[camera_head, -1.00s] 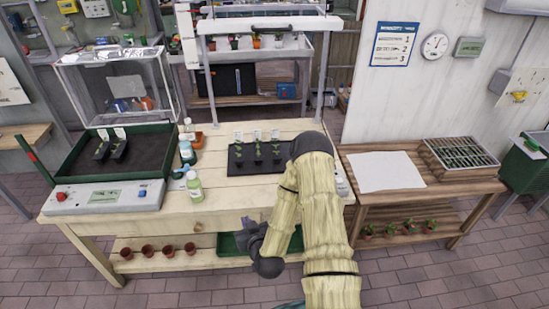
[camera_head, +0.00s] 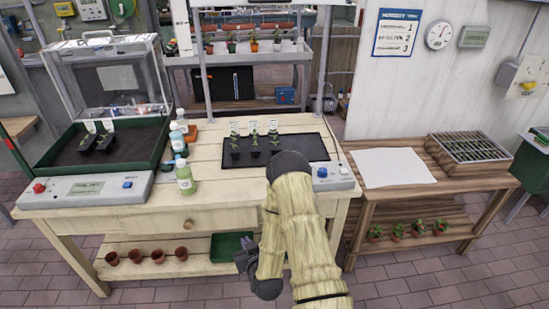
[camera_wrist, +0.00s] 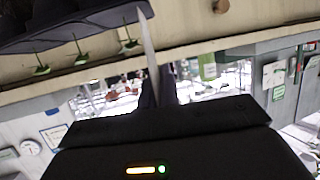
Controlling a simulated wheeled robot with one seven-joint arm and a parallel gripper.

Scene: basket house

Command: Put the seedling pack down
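Small dark seedling packs (camera_head: 254,153) with green sprouts and white labels stand in a row on a black mat (camera_head: 310,148) on the bench. Two more packs (camera_head: 97,143) sit in the dark bed of the green-rimmed tray at left. Dark seedling packs (camera_wrist: 80,22) appear upside down at that view's upper left.
Bottles (camera_head: 185,180) stand between the green-rimmed tray (camera_head: 60,178) and the mat. A control box (camera_head: 333,178) sits at the bench's right end. A side table at right holds a white sheet (camera_head: 392,168) and a seedling tray (camera_head: 470,147). Pots (camera_head: 158,256) line the lower shelf.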

